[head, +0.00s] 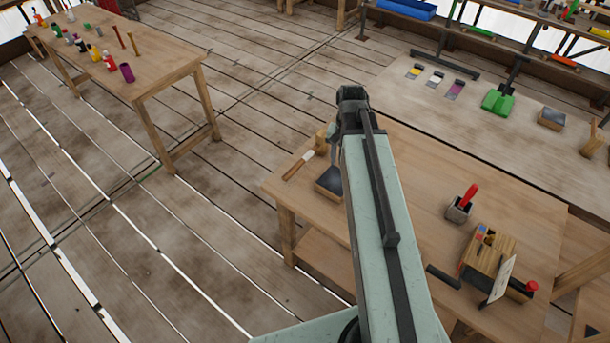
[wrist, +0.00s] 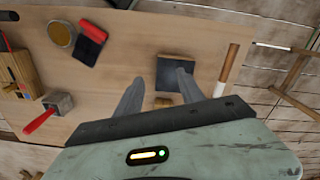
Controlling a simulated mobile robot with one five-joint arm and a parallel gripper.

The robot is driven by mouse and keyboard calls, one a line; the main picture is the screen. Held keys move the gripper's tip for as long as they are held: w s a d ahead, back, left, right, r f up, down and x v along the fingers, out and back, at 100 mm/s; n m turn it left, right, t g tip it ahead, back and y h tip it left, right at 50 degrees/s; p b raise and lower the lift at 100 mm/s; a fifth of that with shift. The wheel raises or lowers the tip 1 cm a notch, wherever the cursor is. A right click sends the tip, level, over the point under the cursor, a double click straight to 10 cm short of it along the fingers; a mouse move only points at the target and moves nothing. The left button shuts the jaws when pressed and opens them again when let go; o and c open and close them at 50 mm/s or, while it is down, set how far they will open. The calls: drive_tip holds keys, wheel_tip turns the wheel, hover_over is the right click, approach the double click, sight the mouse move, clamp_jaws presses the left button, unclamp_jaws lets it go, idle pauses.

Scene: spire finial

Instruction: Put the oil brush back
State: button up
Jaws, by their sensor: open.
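No label marks the oil brush, so I cannot tell for sure which thing it is. One candidate is a stick with a wooden and a white part (head: 298,166), lying at the workbench's left edge; it also shows in the wrist view (wrist: 229,70). Another is a red-handled tool (head: 469,195) in a small grey holder, also in the wrist view (wrist: 40,121). My gripper (wrist: 158,78) is open and empty above the bench, its fingers pointing towards a dark flat block (wrist: 176,68). The stick lies just right of the fingers there.
The workbench (head: 417,165) also bears a wooden box (head: 488,254), a red and black tool (wrist: 91,42) and a round tin (wrist: 61,33). A table (head: 150,62) with bottles stands far left. Tools lie on a pale surface (head: 420,105) behind. The bench middle is mostly clear.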

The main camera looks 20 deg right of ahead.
drive_tip(key=s+a+n, duration=0.2)
drive_tip(key=a+n, duration=0.5)
drive_tip(key=a, duration=0.8)
drive_tip(key=shift+s+a, duration=0.2)
drive_tip(key=shift+a, duration=0.1)
wheel_tip(320, 180, down, 11)
drive_tip(key=b, duration=1.1)
drive_tip(key=shift+f, duration=0.2)
drive_tip(key=shift+d, duration=0.1)
